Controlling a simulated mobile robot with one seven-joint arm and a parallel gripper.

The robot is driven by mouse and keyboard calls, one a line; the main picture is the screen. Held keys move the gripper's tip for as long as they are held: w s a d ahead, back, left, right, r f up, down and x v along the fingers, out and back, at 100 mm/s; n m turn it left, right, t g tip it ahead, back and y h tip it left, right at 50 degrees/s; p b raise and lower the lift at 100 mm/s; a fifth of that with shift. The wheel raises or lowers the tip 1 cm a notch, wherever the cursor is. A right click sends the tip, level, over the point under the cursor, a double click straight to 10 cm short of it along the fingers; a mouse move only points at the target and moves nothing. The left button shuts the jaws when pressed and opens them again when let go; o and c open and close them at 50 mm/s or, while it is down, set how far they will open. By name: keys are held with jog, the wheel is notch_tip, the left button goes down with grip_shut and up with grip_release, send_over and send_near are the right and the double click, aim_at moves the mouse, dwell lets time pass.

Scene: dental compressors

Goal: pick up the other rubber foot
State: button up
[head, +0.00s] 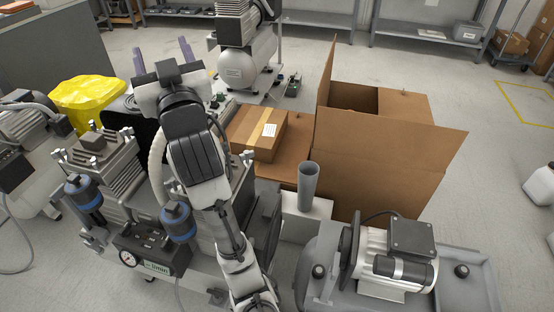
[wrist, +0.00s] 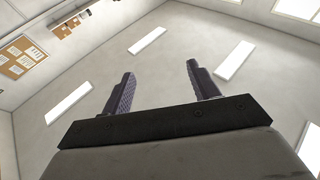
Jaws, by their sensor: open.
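My gripper (head: 163,56) is raised at the upper left of the head view. Its two purple fingers stand apart and point away. In the wrist view my gripper (wrist: 160,90) is open with nothing between the fingers, and only ceiling and wall lie beyond it. Two small dark round pieces that may be rubber feet sit on the grey base at lower right. One dark piece (head: 318,271) is left of the motor and the other dark piece (head: 461,271) is right of it. My gripper is far from both. I cannot tell for sure which piece is the rubber foot.
A motor unit (head: 385,262) sits on the grey base (head: 480,292). An open cardboard box (head: 375,160) and a closed carton (head: 257,137) stand behind. A grey cup (head: 308,185) stands on a white block. A compressor (head: 105,165) is at left, near a yellow bag (head: 88,97).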

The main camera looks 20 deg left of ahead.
jog(key=w+d+m+t+h+p, duration=0.1)
jog(key=w+d+m+h+p, duration=0.35)
jog(key=w+d, duration=0.4)
jog(key=w+d+f+m+g+h+p, duration=0.3)
jog(key=w+d+f+m+h+p, duration=0.4)
jog(key=d+f, duration=0.5)
jog(key=m+g+h+p, duration=0.4)
jog(key=m+g+h, duration=0.2)
jog(key=m+g, duration=0.6)
send_near(319, 269)
jog(key=w+f, duration=0.1)
jog(key=w+f+n+g, duration=0.1)
jog(key=shift+d+f, duration=0.4)
jog(key=shift+s+p+x, duration=0.2)
jog(key=shift+p+x, duration=0.1)
jog(key=shift+x, duration=1.15)
jog(key=shift+s+p+x, duration=0.2)
jog(key=shift+p+x, duration=0.05)
jog(key=shift+x, duration=1.15)
